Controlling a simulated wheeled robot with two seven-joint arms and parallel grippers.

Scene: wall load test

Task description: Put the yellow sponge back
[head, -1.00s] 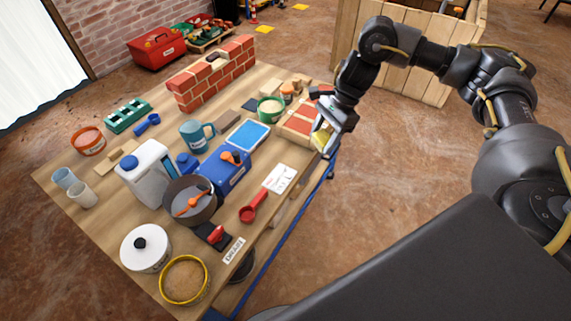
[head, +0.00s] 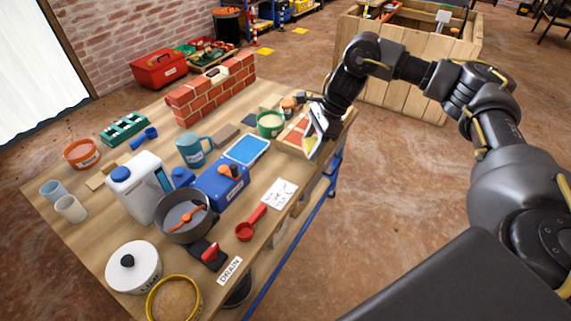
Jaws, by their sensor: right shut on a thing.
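My right gripper (head: 316,128) is at the far right corner of the workbench, low over a shallow wooden tray (head: 287,150) with red-orange patches inside. It is shut on the yellow sponge, which is mostly hidden by the fingers and wrist; only a thin edge seems to show. I cannot tell whether the sponge touches the tray. My left gripper is not in view.
Near the tray stand a green tub (head: 270,124), a blue-screened tablet (head: 246,150) and a small brick wall (head: 212,91). A blue pump unit (head: 222,184), dark pan (head: 184,214), white jug (head: 137,190) and red scoop (head: 249,226) crowd the bench.

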